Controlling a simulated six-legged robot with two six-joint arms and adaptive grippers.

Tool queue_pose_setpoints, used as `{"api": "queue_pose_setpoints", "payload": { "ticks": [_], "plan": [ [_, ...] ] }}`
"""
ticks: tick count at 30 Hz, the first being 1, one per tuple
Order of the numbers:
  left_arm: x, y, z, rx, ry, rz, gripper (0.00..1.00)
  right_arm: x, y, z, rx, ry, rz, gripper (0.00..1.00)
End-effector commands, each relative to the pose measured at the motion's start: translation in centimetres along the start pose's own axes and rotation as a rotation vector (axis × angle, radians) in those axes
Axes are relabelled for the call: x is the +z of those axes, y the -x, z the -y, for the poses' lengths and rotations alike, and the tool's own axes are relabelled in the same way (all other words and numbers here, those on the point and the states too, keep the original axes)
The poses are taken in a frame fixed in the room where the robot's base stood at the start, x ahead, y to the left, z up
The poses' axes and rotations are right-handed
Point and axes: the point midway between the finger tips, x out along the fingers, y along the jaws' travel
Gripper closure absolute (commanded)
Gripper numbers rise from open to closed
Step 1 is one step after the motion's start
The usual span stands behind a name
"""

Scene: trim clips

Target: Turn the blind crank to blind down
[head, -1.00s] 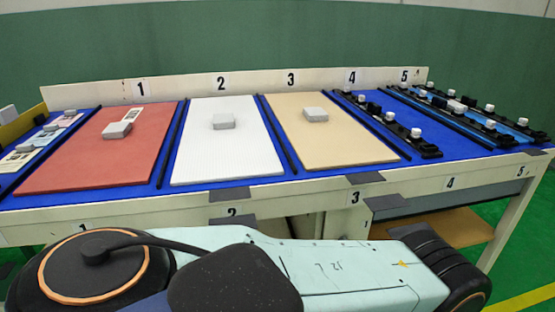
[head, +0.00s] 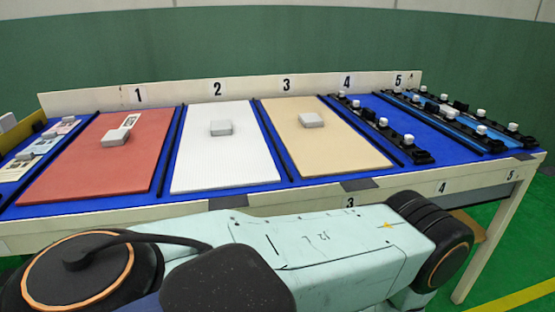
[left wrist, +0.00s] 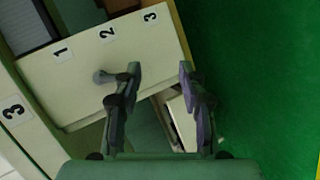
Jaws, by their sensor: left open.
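No blind crank can be made out in the head view. My left gripper (left wrist: 160,69) shows in the left wrist view, with its two fingers apart and nothing between the tips. Beyond it is a pale panel (left wrist: 85,84) with labels 1, 2 and 3. A small grey knob-like piece (left wrist: 103,76) shows beside the left finger, against this panel; I cannot tell what it is. My right gripper is in neither view.
A blue-topped table (head: 300,190) carries red (head: 75,170), white (head: 225,165) and tan (head: 325,145) panels, each with a grey block. Black strips with white knobs (head: 383,122) lie at the right. Green floor (left wrist: 265,90) is clear in the wrist view.

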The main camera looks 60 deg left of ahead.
Motion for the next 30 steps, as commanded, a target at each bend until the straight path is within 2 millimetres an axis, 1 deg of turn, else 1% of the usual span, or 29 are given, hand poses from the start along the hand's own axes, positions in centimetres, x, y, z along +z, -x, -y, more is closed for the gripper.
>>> {"api": "queue_pose_setpoints", "payload": {
  "ticks": [1,8,14,21,30],
  "plan": [
    [-0.4,0.3,-0.1,-0.025,-0.062,0.018,0.59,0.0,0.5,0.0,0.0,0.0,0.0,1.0],
    [-1.5,1.8,1.0,-0.14,-0.371,0.134,0.59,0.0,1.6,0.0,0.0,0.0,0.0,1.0],
    [-2.8,3.9,2.2,-0.233,-0.635,0.256,0.59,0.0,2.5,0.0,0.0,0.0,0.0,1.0],
    [-4.7,7.2,3.5,-0.326,-0.937,0.431,0.59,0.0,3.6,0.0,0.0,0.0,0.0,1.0],
    [-6.9,11.6,4.6,-0.394,-1.234,0.652,0.59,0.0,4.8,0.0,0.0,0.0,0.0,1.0]
  ]
}}
